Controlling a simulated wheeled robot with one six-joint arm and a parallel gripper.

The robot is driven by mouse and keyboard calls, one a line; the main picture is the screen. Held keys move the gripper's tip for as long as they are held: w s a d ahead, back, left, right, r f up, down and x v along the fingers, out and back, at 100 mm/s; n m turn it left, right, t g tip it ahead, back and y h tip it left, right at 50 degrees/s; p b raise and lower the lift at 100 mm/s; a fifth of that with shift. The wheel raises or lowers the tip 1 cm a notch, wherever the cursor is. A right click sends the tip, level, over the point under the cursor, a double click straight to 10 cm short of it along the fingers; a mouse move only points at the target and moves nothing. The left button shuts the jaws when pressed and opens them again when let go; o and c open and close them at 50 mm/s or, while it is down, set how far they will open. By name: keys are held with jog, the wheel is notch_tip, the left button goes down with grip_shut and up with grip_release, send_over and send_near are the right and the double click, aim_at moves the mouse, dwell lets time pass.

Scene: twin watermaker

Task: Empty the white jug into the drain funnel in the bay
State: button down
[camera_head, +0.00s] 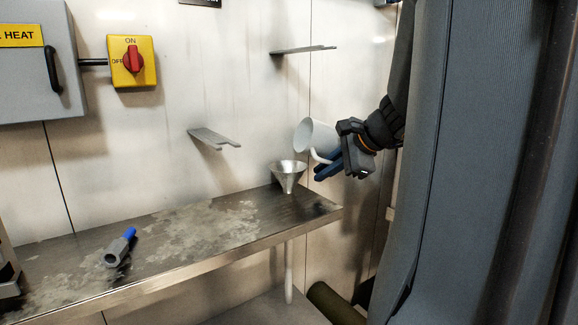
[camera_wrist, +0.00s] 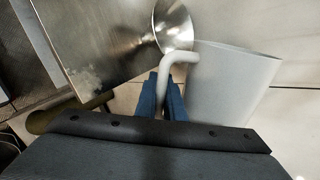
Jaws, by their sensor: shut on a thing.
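The white jug (camera_head: 316,136) is tilted, its open mouth toward the left, above and to the right of the drain funnel. My gripper (camera_head: 325,172) is shut on the jug's handle; in the wrist view its blue fingers (camera_wrist: 163,98) close around the white handle, with the jug body (camera_wrist: 228,85) to their right. The metal drain funnel (camera_head: 288,175) stands at the right end of the steel shelf (camera_head: 190,250), and it shows in the wrist view (camera_wrist: 173,24) just beyond the handle. I cannot see inside the jug, and no liquid stream is visible.
A grey tool with a blue end (camera_head: 118,250) lies on the shelf's left part. Two small wall brackets (camera_head: 215,138) (camera_head: 303,50) stick out above. A yellow switch box with a red knob (camera_head: 132,60) and a grey cabinet (camera_head: 35,65) are at upper left. A white pipe (camera_head: 288,272) hangs below the funnel.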

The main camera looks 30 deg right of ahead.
jog(key=shift+d+r+h, duration=0.1)
jog(key=shift+r+h, duration=0.05)
jog(key=shift+h, duration=0.15)
jog(key=shift+a+f+n+h+p, duration=0.3)
jog(key=shift+n+h+p, duration=0.2)
jog(key=shift+h, duration=0.2)
dwell(0.5)
jog(key=shift+s+d+r+n+g+h+p, duration=0.15)
jog(key=shift+r+h+p, duration=0.2)
jog(key=shift+p, duration=0.45)
jog(key=shift+s+d+r+n+g+h+p, duration=0.1)
jog(key=shift+r+n+g+h+p, duration=0.1)
jog(key=shift+h+p, duration=0.4)
